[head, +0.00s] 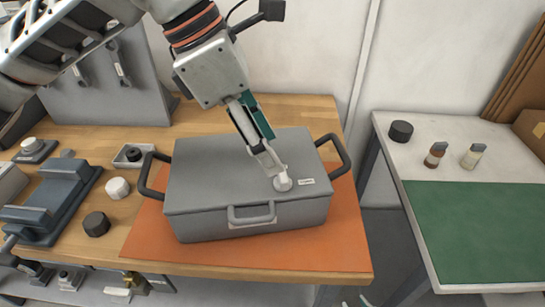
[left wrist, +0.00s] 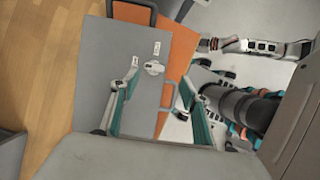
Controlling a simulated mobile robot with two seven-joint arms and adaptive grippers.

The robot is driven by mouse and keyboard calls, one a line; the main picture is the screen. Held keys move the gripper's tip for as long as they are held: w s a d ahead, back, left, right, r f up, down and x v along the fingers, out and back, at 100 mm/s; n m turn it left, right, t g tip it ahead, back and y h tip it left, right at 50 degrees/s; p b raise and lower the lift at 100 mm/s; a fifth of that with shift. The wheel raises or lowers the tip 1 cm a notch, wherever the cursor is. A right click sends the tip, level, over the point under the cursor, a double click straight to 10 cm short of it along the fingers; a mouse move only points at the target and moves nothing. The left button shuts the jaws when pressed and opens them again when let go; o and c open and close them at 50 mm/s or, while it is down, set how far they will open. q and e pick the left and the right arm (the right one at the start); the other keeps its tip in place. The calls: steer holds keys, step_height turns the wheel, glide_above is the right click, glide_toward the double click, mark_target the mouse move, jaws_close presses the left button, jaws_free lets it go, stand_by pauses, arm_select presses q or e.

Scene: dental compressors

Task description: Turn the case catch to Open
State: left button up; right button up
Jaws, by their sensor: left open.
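The grey case (head: 215,185) sits closed on an orange mat (head: 345,235) on the wooden bench. Its light, round catch (head: 282,183) is on the lid near the front right, beside a small white label (head: 307,181). In the left wrist view the catch (left wrist: 154,68) shows as a white knob with a bar, between labels. My left gripper (head: 274,172) points down over the catch and partly covers it. Its fingers (left wrist: 168,82) are spread, one tip close beside the catch; contact is unclear. My right arm seems to show in the left wrist view; its jaws (left wrist: 215,44) are unclear.
The case has black side handles (head: 334,153) and a grey front handle (head: 251,214). A dark vise-like fixture (head: 50,195) and loose knobs stand to the left. A second table (head: 440,125) with small bottles is at the right, across a gap.

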mark_target(282, 174)
arm_select(q)
steer(key=x, duration=0.7)
steer(key=shift+w+a+f+b, duration=0.25)
steer(key=shift+w+b, duration=0.1)
steer(key=shift+w, duration=0.05)
steer(key=c, duration=1.1)
